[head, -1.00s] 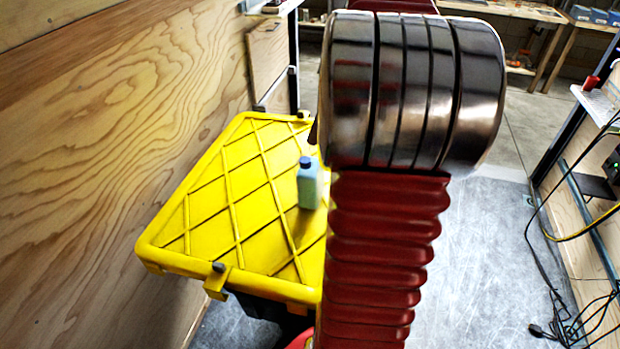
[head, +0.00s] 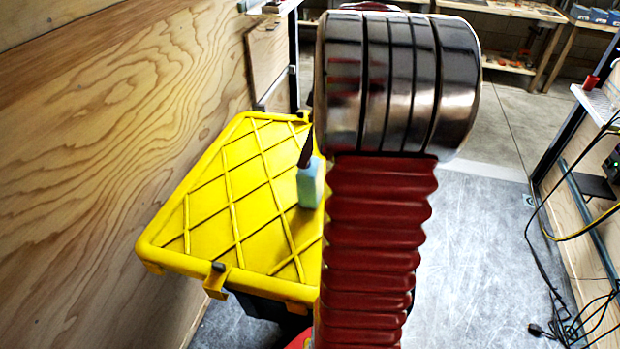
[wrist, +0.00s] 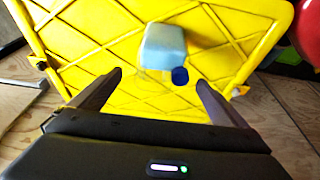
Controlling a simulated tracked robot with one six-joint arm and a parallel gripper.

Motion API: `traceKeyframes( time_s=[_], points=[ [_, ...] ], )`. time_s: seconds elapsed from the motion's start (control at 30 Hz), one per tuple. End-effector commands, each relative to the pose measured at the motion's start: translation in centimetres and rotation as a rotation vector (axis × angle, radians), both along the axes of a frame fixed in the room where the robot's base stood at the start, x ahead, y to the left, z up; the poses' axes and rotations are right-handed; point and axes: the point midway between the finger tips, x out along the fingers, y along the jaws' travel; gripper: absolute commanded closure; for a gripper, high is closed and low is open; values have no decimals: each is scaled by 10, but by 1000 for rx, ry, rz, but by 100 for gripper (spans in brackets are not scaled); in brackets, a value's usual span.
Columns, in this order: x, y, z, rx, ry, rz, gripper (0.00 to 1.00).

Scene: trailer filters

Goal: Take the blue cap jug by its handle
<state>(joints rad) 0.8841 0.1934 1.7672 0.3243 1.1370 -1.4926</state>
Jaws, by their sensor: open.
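The blue cap jug (head: 310,184) stands on the yellow lid of a bin, a pale blue body partly hidden behind my arm in the head view. In the wrist view the jug (wrist: 164,45) shows its pale body and dark blue cap (wrist: 180,76), just beyond my fingertips. Its handle is hard to make out. My gripper (wrist: 160,78) is open, its two dark fingers apart with nothing between them that I can see held. In the head view a dark finger tip (head: 306,150) shows beside the jug's top; the rest of the gripper is hidden.
The yellow lid (head: 205,215) has raised diagonal ribs and a raised rim. A plywood wall (head: 90,150) stands close on the left. Open floor (head: 480,250) lies to the right, with loose cables (head: 560,290) at the far right.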

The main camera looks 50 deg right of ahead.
Motion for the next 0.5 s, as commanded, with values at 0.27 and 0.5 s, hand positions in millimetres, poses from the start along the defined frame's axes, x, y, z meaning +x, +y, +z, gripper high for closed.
traceKeyframes(
  time_s=[0.27,0.5],
  points=[
    [9,8,-27,4,3,2,4],
    [15,10,-48,0,1,0,4]
  ],
)
